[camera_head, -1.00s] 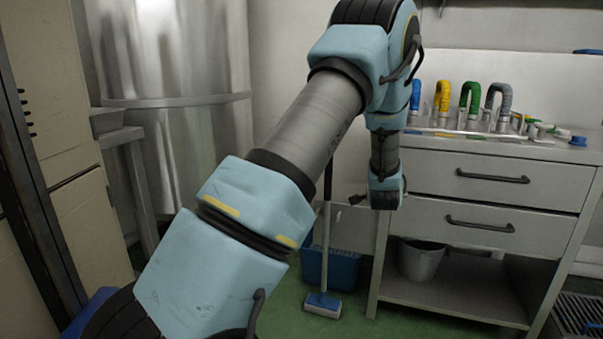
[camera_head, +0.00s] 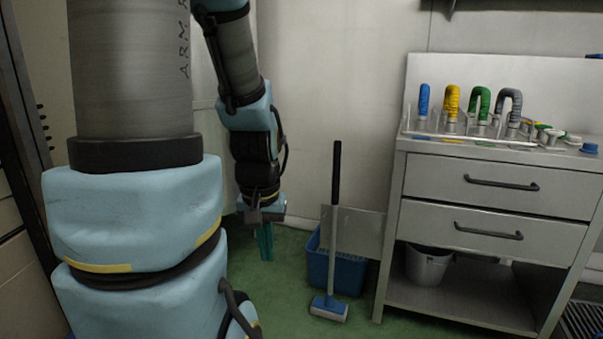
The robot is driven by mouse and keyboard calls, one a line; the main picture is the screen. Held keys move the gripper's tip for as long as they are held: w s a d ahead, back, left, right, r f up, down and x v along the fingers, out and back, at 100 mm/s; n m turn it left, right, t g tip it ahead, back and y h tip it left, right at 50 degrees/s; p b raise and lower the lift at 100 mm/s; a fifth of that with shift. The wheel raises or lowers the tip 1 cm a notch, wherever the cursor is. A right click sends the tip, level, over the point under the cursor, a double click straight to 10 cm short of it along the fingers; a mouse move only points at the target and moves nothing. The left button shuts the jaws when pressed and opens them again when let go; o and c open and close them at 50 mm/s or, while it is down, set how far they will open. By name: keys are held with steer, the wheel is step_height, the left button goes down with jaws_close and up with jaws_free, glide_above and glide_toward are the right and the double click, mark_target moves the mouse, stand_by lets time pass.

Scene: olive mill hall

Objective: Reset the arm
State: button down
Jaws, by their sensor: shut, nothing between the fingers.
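My arm fills the left of the head view, its pale blue and grey links rising out of the top of the picture and coming down again. My gripper (camera_head: 265,243) hangs at the end of it, pointing down, left of the broom and the blue bucket. Its teal fingers are together with nothing between them. The gripper is apart from the wall and the things on the floor.
A steel cabinet (camera_head: 489,202) with drawers stands at right, with several coloured hoses (camera_head: 452,104) on top and a grey bucket (camera_head: 428,265) on its shelf. A broom (camera_head: 333,230) and a blue bucket (camera_head: 349,274) stand left of it. Green floor is bare below the gripper.

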step_height(320, 180, up, 19)
steer(key=p, duration=1.7)
steer(key=shift+f, duration=0.2)
steer(key=shift+d, duration=0.15)
